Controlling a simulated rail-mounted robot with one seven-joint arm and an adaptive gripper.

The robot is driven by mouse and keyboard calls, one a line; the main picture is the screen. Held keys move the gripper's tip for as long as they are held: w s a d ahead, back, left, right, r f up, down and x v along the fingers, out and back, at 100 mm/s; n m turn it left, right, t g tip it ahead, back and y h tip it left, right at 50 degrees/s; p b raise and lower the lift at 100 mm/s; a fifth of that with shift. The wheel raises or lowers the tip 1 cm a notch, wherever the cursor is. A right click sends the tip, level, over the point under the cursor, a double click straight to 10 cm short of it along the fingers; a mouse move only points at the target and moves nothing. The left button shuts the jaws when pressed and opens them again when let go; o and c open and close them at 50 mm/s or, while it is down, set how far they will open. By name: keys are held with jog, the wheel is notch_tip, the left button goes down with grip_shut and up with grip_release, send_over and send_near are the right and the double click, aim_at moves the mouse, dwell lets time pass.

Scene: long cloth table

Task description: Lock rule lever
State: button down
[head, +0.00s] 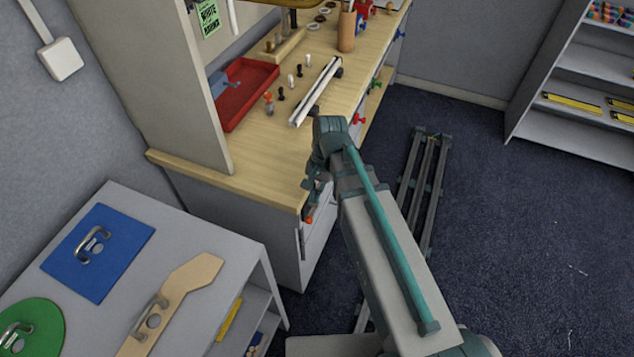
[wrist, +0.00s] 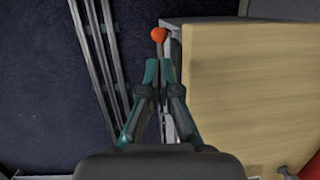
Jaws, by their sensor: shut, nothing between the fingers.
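An orange-red ball knob (wrist: 159,35) shows at the bench's edge in the wrist view, just beyond my fingertips. In the head view the knob (head: 309,220) is low at the near corner of the wooden bench. My gripper (wrist: 158,64) points at it with its fingers together and nothing between them; a small gap seems to separate tips and knob, but contact is hard to judge. In the head view my gripper (head: 309,208) hangs beside the bench front, partly hidden by my arm. The lever's shaft is mostly hidden by my fingers.
The wooden bench top (head: 250,150) is close beside my gripper. It carries a red tray (head: 245,90), a white rail (head: 316,90) and small pegs. A grey cabinet (head: 180,250) stands at lower left. Floor rails (head: 425,180) run alongside the bench.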

aim_at(310, 216)
jog(key=shift+p+x, duration=1.1)
jog(key=shift+x, duration=2.45)
jog(key=shift+w+f, duration=0.15)
jog(key=shift+t+b, duration=0.3)
jog(key=shift+b, duration=0.05)
